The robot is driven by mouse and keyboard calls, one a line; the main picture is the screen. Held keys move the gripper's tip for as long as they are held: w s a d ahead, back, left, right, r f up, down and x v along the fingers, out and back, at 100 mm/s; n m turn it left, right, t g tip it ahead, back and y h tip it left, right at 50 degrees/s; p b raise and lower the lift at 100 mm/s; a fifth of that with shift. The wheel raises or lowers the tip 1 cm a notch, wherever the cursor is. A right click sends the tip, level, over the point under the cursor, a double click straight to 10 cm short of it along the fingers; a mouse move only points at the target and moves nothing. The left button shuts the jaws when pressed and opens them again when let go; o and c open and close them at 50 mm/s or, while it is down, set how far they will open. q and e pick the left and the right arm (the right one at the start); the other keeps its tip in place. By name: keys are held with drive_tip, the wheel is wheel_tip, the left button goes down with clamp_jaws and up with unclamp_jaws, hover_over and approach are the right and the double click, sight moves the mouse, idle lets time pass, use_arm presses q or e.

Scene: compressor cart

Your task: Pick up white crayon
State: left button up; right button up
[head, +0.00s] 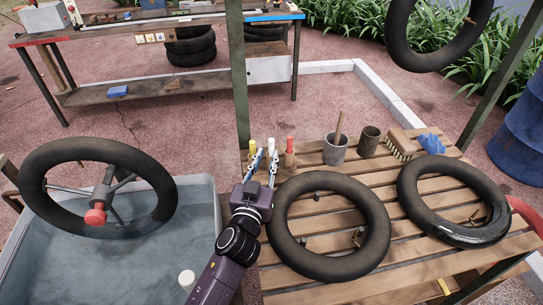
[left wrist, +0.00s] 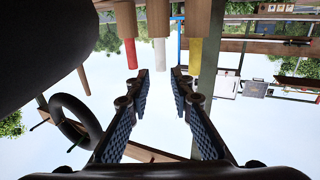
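The white crayon (head: 271,145) stands upright in a wooden holder on the slatted table, between a yellow crayon (head: 252,146) and a red crayon (head: 290,144). My left gripper (head: 262,160) is open and empty, its two fingers pointing at the crayons from the near side. In the left wrist view, which looks upside down, the white crayon (left wrist: 160,52) lines up with the gap between the fingertips (left wrist: 160,75), just beyond them. The red crayon (left wrist: 130,53) and the yellow crayon (left wrist: 195,55) flank it there. My right gripper is not in view.
A tire (head: 328,268) lies on the table right of my left gripper, with another tire (head: 412,208) farther right. A green post (head: 238,75) rises close left of the crayons.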

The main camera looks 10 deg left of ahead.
sight(271, 143)
use_arm(q)
drive_tip(key=shift+w+a+p, duration=0.1)
drive_tip(key=shift+w+p, duration=0.45)
drive_tip(key=shift+w, duration=3.15)
drive_tip(key=shift+r, duration=0.1)
drive_tip(key=shift+c, duration=0.3)
clamp_jaws()
